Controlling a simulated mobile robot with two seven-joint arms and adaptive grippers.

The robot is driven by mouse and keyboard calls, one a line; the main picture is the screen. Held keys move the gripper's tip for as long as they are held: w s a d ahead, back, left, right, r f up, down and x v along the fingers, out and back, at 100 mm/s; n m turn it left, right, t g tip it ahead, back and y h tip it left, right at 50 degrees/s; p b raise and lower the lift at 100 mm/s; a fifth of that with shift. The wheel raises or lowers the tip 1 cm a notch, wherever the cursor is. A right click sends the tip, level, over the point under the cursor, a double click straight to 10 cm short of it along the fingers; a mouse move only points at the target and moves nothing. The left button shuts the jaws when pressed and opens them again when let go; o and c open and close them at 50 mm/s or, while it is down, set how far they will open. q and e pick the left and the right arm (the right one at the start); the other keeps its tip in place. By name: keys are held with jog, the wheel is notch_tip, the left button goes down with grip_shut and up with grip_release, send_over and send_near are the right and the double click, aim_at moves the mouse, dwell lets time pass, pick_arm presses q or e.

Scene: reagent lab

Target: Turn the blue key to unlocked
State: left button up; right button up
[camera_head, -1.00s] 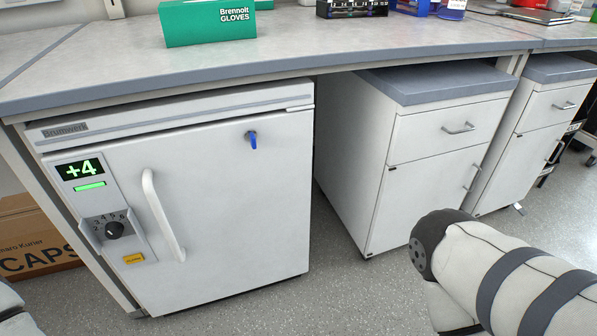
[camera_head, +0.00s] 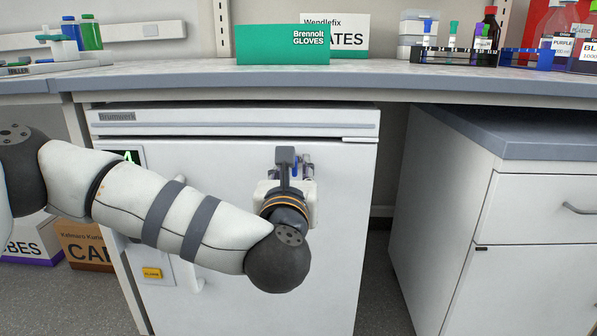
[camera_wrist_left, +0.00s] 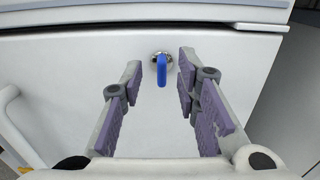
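The blue key (camera_wrist_left: 161,72) sits in a round metal lock on the upper part of the white fridge door (camera_head: 340,210). In the left wrist view its blue grip hangs straight down from the lock. My left gripper (camera_wrist_left: 162,66) is open, with one finger to each side of the key and clear gaps between. In the head view my left gripper (camera_head: 293,165) is in front of the upper door and largely hides the key. My right gripper is not in view.
The fridge handle (camera_wrist_left: 20,130) is to the left of the lock in the left wrist view. The bench top (camera_head: 200,84) overhangs the fridge and holds a green glove box (camera_head: 282,45) and bottles. A white drawer cabinet (camera_head: 450,220) stands to the right, past a gap.

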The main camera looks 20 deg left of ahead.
pick_arm(q)
jog(key=x, duration=0.3)
jog(key=shift+w, duration=0.3)
grip_shut()
